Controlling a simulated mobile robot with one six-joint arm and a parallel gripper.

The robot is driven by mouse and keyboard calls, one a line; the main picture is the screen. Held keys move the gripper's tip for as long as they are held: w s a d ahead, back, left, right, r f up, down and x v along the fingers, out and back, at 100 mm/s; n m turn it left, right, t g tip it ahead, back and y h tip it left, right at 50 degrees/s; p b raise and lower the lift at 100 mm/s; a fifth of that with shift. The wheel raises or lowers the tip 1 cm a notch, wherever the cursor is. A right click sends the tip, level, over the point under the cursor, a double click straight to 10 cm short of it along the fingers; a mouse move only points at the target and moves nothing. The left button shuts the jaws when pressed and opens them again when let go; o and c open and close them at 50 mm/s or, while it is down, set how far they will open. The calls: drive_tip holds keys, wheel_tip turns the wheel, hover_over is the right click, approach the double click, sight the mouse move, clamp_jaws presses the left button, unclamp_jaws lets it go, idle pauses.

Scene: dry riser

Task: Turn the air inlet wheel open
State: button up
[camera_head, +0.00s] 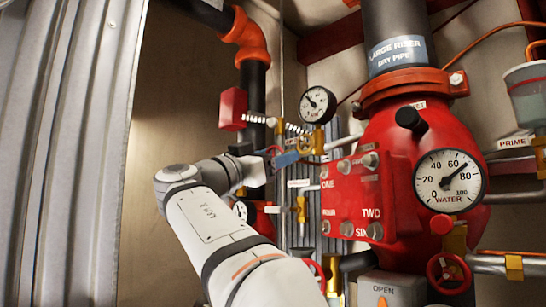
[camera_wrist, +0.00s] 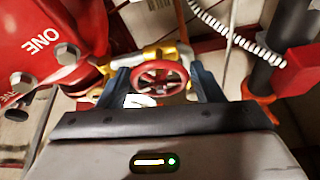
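A small red handwheel with spokes (camera_wrist: 160,78) sits on a brass valve in the wrist view, between the fingertips of my gripper (camera_wrist: 159,72). The blue fingers stand apart, one on each side of the rim. Whether they touch it I cannot tell. No readable label marks this wheel as the air inlet.
The large red valve body (camera_head: 400,165) with a water gauge (camera_head: 450,181) stands right of my gripper. Other red wheels are at lower right (camera_head: 447,271) and lower middle (camera_head: 317,274). A coiled white hose (camera_wrist: 240,35) passes near the wheel. Corrugated metal (camera_head: 65,150) stands at left.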

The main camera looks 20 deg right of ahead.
drive_tip(key=c, duration=0.7)
drive_tip(key=shift+n, duration=0.3)
